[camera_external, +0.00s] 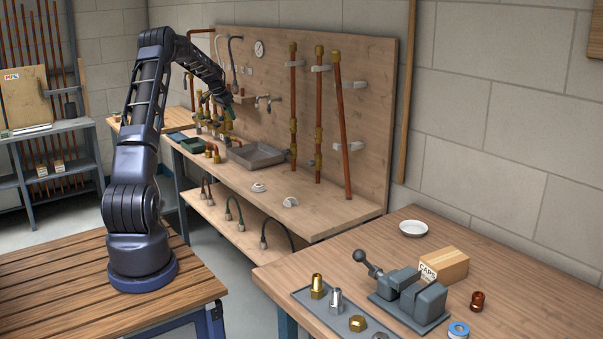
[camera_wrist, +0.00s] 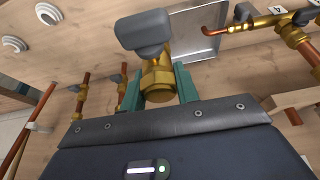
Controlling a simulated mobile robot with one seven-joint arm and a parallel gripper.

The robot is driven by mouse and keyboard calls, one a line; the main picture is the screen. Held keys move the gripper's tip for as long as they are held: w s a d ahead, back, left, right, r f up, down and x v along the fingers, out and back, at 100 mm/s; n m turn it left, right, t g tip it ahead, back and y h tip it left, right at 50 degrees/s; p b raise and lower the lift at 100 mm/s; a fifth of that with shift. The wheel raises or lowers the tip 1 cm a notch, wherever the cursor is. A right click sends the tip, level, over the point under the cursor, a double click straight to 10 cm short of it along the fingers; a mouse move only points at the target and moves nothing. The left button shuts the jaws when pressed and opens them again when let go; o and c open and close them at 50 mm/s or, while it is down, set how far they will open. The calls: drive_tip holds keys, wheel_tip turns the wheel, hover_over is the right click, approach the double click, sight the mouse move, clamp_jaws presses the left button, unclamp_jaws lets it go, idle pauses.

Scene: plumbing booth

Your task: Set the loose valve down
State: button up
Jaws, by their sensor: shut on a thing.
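The loose valve (camera_wrist: 157,75) has a brass body and a grey handle (camera_wrist: 145,33). In the wrist view, the two teal fingers of my gripper (camera_wrist: 158,88) are shut on its brass body, one on each side. The handle points away from my palm. In the external view my gripper (camera_external: 229,112) is at the far left part of the pipe bench, in front of the back board. The valve is too small to make out there. A grey metal tray (camera_external: 258,156) lies on the bench; part of it shows beyond the valve in the wrist view (camera_wrist: 207,42).
Upright copper pipes (camera_external: 319,120) with brass fittings stand along the wooden back board (camera_external: 365,75). Brass and copper pipework (camera_external: 212,112) crowds the bench's far left end. Two white round fittings (camera_external: 259,188) lie nearer on the bench (camera_external: 325,215), with clear wood around them.

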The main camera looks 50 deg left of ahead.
drive_tip(key=w+d+m+h, duration=0.15)
drive_tip(key=w+d, duration=0.25)
drive_tip(key=d, duration=1.1)
drive_tip(key=w+d+m, duration=0.3)
drive_tip(key=w+d, duration=0.1)
drive_tip(key=d, duration=1.1)
drive_tip(key=w+d+m+h, duration=0.1)
drive_tip(key=w+d+m, duration=0.25)
drive_tip(key=d, duration=1.15)
drive_tip(key=s+d+r+m+g+h, duration=0.1)
drive_tip(key=s+d+m, duration=0.3)
drive_tip(key=d, duration=1.2)
drive_tip(key=s+d+r+m+g, duration=0.25)
drive_tip(key=s+d, duration=0.35)
drive_tip(key=d, duration=0.9)
drive_tip(key=s+d+r+m+g+h, duration=0.1)
drive_tip(key=s+d+m, duration=0.3)
drive_tip(key=d, duration=1.2)
drive_tip(key=shift+n, duration=0.35)
drive_tip(key=f, duration=1.9)
drive_tip(key=shift+s+a+f, duration=0.1)
drive_tip(key=shift+s, duration=0.1)
drive_tip(key=shift+f, duration=0.15)
drive_tip(key=o, duration=1.1)
drive_tip(key=shift+o, duration=0.2)
